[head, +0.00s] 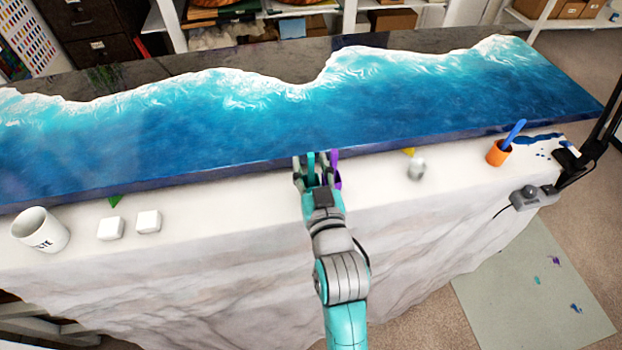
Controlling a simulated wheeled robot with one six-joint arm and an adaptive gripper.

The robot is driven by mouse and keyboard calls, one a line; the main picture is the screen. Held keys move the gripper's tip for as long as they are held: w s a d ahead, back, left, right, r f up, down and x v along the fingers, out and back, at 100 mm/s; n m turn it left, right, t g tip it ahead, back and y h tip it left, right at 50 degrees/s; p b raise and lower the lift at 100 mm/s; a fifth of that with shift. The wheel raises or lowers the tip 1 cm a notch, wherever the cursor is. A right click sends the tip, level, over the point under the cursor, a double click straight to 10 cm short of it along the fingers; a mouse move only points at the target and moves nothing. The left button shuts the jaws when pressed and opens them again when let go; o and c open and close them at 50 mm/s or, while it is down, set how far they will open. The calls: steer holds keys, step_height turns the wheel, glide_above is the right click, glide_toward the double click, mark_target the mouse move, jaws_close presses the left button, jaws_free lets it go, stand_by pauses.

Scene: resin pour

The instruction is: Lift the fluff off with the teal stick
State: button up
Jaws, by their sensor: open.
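My gripper (312,168) is at the front edge of the blue resin slab (250,135), with its jaws open. A narrow teal upright shape (310,160) shows between the fingers; it looks like the teal stick, but its lower part is hidden by the gripper. I cannot tell whether the fingers touch it. A purple cup (334,180) with a purple stick (335,157) stands just right of the gripper, partly hidden by it. I cannot make out any fluff on the slab at this size.
An orange cup (498,153) with a blue stick (515,132) stands at the right. A small grey-white object (416,168) lies nearer. White blocks (149,221) and a white mug (40,230) stand at left. A black arm (597,130) rises at the right edge.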

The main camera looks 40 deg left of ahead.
jaws_close()
stand_by(0.3)
